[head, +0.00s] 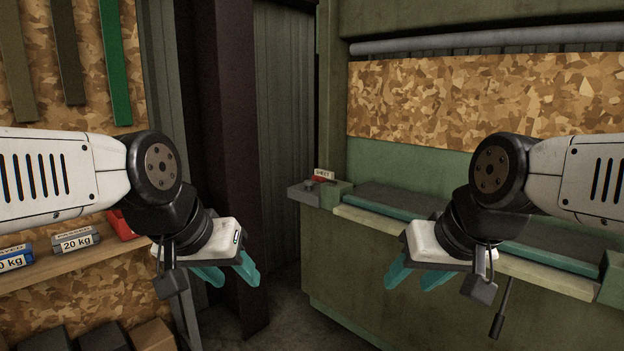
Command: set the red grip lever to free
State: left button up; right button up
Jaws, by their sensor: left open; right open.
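A small red part (319,179) shows below a white label on the grey block at the left end of the green bench. It may be the red grip lever, but it is too small to tell its shape or setting. My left gripper (230,275) is open and empty, with teal fingers, in front of the dark post and well left of the red part. My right gripper (413,282) is open and empty in front of the bench, right of and below the red part. Neither gripper touches anything.
The green bench (350,265) runs along the right. A dark-gripped rod (502,308) hangs before it, beside my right gripper. A wooden shelf (85,262) at left holds weights labelled 20 kg and a red item (121,224). Floor shows between post and bench.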

aim_at(317, 178)
jog(key=i+z, duration=0.1)
jog(key=z, duration=0.4)
jog(key=i+j+z, duration=0.65)
jog(key=i+j, duration=0.65)
jog(key=j, duration=0.15)
jog(key=i+j, duration=0.35)
jog(key=j, duration=0.15)
jog(key=l+z, duration=0.05)
